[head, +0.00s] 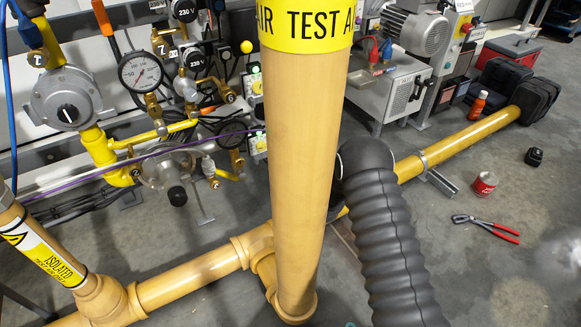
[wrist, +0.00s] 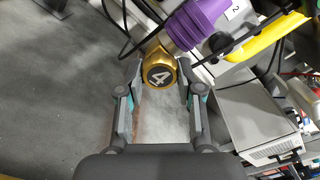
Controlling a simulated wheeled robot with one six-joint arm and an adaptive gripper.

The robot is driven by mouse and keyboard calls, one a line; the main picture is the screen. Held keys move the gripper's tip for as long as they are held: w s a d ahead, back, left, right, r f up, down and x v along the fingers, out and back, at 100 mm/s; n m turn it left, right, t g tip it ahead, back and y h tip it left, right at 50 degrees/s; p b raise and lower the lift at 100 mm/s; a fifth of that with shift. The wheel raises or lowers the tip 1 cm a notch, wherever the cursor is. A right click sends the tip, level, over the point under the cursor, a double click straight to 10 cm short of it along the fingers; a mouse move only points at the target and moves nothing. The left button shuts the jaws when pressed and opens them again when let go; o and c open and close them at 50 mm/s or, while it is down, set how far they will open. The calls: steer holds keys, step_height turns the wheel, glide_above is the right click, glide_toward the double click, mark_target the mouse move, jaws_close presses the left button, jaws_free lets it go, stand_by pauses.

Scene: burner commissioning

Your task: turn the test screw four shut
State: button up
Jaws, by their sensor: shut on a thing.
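Test screw four (wrist: 159,74) shows in the wrist view as a brass round head with a dark face and a white 4, tilted in the picture. My gripper (wrist: 160,82) has one finger on each side of it and is shut on it. A purple ribbed part (wrist: 197,24) lies just above and to the right of the screw. In the head view I cannot make out my gripper or screw four; the big upright yellow pipe (head: 302,150) blocks the middle of that view.
In the wrist view a yellow pipe (wrist: 262,38) and a grey box (wrist: 255,110) lie to the right. In the head view a black ribbed hose (head: 392,235) stands beside the pipe. Red-handled pliers (head: 487,228) and a red can (head: 484,184) are on the floor.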

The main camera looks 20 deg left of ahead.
steer(key=shift+s+a+m, duration=0.1)
steer(key=shift+m, duration=0.2)
stand_by(0.4)
steer(key=o, duration=1.2)
steer(key=shift+c, duration=0.2)
steer(key=v, duration=1.2)
